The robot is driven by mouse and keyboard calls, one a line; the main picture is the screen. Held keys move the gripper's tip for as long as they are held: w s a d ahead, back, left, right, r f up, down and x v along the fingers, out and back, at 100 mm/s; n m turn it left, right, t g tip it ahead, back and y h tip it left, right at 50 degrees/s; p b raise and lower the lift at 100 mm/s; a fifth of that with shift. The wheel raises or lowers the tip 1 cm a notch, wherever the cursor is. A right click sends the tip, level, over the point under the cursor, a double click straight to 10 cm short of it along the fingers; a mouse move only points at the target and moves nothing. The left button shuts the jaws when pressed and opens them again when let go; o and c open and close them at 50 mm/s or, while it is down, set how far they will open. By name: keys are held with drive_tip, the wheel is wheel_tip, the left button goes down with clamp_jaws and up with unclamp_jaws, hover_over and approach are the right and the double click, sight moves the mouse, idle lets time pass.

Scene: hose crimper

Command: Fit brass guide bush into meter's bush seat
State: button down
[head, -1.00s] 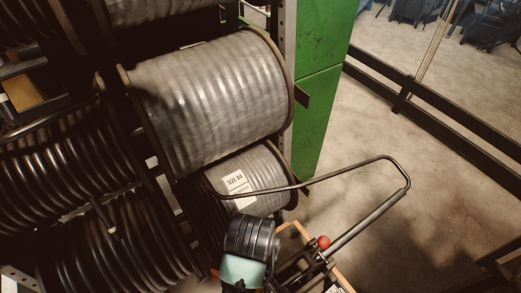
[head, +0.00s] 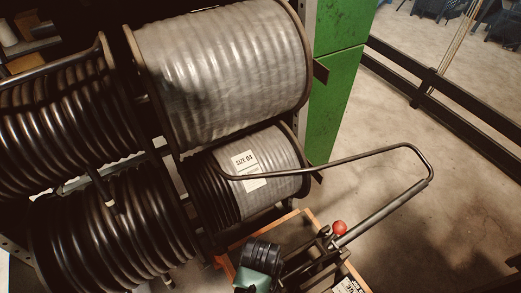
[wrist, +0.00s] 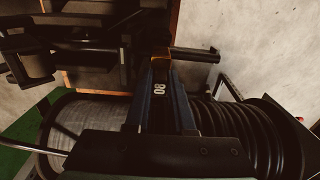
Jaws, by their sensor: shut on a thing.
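In the wrist view my gripper's dark, tapering fingers (wrist: 160,64) reach up from the bottom and come together near the top middle. Thin brass-coloured edges show at their tips, which fits the brass guide bush; most of it is hidden by the fingers. A white number marking sits between the fingers. A dark bar lies across just beyond the tips. In the head view part of my arm shows at the bottom, and the gripper is not clear there. I cannot make out the meter's bush seat in either view.
A large grey hose reel (head: 222,70) and a smaller labelled one (head: 277,165) stand on a rack beside black hose coils (head: 125,235). Open floor lies right of the green cabinet (head: 336,95).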

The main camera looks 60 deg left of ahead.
drive_tip(key=shift+f, duration=2.85)
drive_tip(key=shift+f, duration=0.2)
drive_tip(key=c, duration=0.8)
unclamp_jaws()
drive_tip(key=shift+o, duration=0.2)
drive_tip(key=shift+r, duration=0.2)
wheel_tip(320, 180, up, 12)
drive_tip(key=shift+r, duration=0.1)
drive_tip(key=shift+w, duration=0.1)
